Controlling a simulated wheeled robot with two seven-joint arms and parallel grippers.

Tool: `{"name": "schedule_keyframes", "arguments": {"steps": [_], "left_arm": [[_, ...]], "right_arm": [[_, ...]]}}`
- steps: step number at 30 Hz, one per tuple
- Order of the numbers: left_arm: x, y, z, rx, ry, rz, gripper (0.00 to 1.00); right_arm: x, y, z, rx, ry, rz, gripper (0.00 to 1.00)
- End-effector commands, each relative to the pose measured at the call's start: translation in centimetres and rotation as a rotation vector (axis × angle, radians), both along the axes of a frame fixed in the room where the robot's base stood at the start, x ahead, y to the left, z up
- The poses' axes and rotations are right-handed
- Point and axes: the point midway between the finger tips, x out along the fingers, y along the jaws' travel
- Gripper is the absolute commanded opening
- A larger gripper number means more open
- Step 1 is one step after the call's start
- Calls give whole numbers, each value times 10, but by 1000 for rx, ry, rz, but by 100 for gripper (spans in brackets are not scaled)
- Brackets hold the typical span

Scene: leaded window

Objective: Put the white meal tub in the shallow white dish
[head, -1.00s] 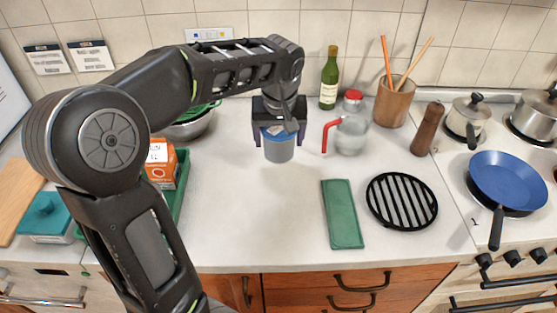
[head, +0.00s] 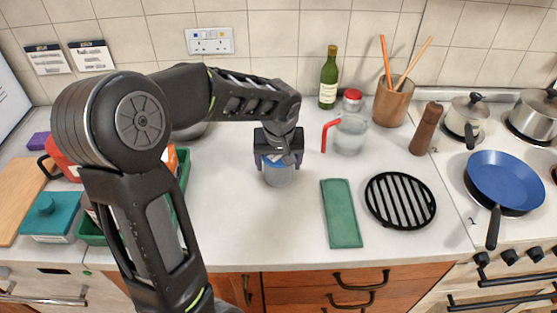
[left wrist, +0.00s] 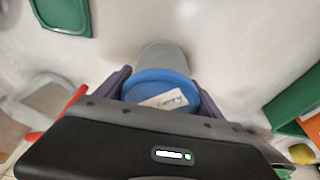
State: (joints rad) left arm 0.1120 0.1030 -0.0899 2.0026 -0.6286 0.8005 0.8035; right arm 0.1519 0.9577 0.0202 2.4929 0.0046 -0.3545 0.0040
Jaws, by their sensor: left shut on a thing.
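My left gripper (head: 279,158) is shut on a tub (head: 279,175) with a pale greyish-white body and a blue lid, near the middle of the counter. In the left wrist view the gripper's fingers (left wrist: 157,90) stand either side of the blue lid, which bears a white label; the tub (left wrist: 165,57) looks upright. I cannot tell whether its base touches the counter. I see no shallow white dish in either view; my left arm covers part of the counter's left side. My right gripper is not in view.
A green crate (head: 184,170) stands left of the tub, partly behind my arm. A red-handled jug (head: 350,134) is to the tub's right, a green cloth (head: 341,213) and black grate (head: 400,200) nearer right. Bare counter (head: 225,215) lies in front of the tub.

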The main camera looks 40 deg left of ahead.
Motion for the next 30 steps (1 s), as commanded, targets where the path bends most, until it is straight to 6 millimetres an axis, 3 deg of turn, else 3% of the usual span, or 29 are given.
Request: {"name": "schedule_keyframes", "arguments": {"steps": [9,10,18,30], "left_arm": [[1,0,-3,0,-4,0,14],[0,0,-3,0,-2,1,79],[0,0,-2,0,-2,1,100],[0,0,5,0,-4,0,100]], "right_arm": [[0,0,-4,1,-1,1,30],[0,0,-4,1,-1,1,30],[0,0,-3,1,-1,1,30],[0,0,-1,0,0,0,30]]}}
